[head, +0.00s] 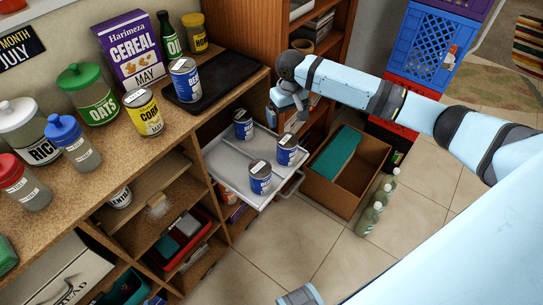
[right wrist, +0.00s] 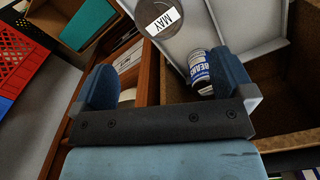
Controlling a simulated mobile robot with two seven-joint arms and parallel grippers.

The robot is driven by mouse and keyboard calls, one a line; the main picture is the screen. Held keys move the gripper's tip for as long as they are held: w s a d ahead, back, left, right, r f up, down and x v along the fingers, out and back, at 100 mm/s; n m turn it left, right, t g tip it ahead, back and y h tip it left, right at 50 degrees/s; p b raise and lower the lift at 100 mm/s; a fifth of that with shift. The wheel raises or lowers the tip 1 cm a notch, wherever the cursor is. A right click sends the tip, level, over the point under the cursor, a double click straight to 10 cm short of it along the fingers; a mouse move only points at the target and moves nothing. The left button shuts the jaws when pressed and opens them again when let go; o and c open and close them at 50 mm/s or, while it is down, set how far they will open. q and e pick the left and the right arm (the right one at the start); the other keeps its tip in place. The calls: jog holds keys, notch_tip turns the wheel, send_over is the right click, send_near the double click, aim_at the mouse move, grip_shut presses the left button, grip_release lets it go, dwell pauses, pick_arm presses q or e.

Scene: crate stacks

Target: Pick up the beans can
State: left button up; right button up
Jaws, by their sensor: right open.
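Three blue-and-white cans stand upright on a grey pulled-out tray (head: 226,160) in the head view: a back can (head: 243,126), a right can (head: 287,151) and a front can (head: 260,179). A similar can (head: 186,82) stands on the counter. In the right wrist view, a beans can (right wrist: 200,72) is partly hidden behind one finger, and a can top marked MAY (right wrist: 160,16) shows nearby. My right gripper (head: 288,112) is open and empty, near the tray's back right side; its fingers also show in the right wrist view (right wrist: 163,80). My left gripper is not in view.
The wooden counter (head: 100,190) holds jars, a cereal box (head: 132,50), a yellow corn can (head: 143,112) and a black tray (head: 225,83). A cardboard box (head: 320,190) and green bottles (head: 370,216) stand on the floor right of the tray. Stacked crates (head: 433,45) stand behind.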

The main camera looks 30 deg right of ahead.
aim_at(288, 140)
notch_tip(288, 140, down, 8)
jog(key=shift+f+b, duration=0.2)
jog(key=shift+b, duration=0.45)
jog(key=f, duration=0.1)
jog(key=f+b, duration=0.1)
jog(key=f, duration=0.3)
jog(key=shift+s+f, duration=0.1)
jog(key=shift+s, duration=0.25)
jog(key=shift+c, duration=0.2)
jog(key=c, duration=1.1)
jog(key=shift+c, duration=0.5)
jog(key=shift+r, duration=0.2)
